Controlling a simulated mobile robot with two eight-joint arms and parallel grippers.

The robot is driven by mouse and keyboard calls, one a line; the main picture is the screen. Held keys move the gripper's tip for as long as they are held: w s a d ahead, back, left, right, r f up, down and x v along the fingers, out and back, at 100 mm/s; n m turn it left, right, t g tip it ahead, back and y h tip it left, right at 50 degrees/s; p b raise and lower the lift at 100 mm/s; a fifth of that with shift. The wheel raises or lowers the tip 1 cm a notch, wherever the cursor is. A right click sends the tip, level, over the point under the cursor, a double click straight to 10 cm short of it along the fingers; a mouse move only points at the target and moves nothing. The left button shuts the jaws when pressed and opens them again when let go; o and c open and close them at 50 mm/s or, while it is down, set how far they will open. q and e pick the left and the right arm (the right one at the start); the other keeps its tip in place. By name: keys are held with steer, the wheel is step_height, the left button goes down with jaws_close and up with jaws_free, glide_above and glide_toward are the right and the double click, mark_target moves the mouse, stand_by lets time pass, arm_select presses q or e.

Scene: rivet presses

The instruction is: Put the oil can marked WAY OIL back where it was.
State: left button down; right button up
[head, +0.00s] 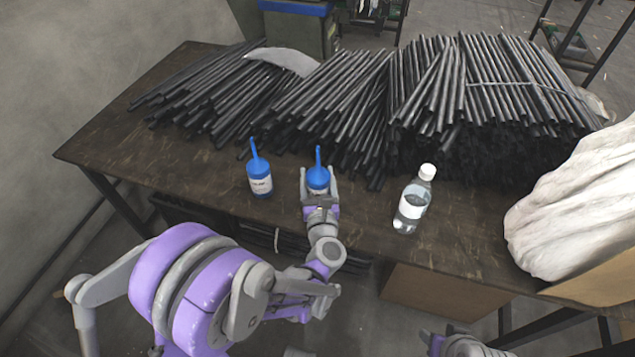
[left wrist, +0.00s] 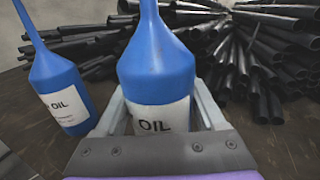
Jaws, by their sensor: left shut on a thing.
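Two blue oil cans with long spouts and white labels are at the table's front. My left gripper (head: 318,192) is shut on the right one, the held oil can (head: 318,178), with a finger on each side. In the left wrist view the held can (left wrist: 157,70) is upright and its label shows "OIL"; the word before it is hidden. Its base is hidden, so I cannot tell whether it touches the table. The other oil can (head: 260,178) stands upright to its left, apart from it. Its label (left wrist: 66,106) ends in "OIL"; the first word is not readable.
A clear bottle with a white cap (head: 413,200) stands to the right on the dark table (head: 110,150). Bundles of black rods (head: 330,105) fill the back. A white sack (head: 580,200) lies at the right. Bare tabletop shows between the held can and the bottle.

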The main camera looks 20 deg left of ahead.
arm_select(q)
steer(key=shift+f, duration=0.9)
jaws_free()
steer(key=shift+f+b, duration=0.15)
steer(key=shift+b, duration=0.15)
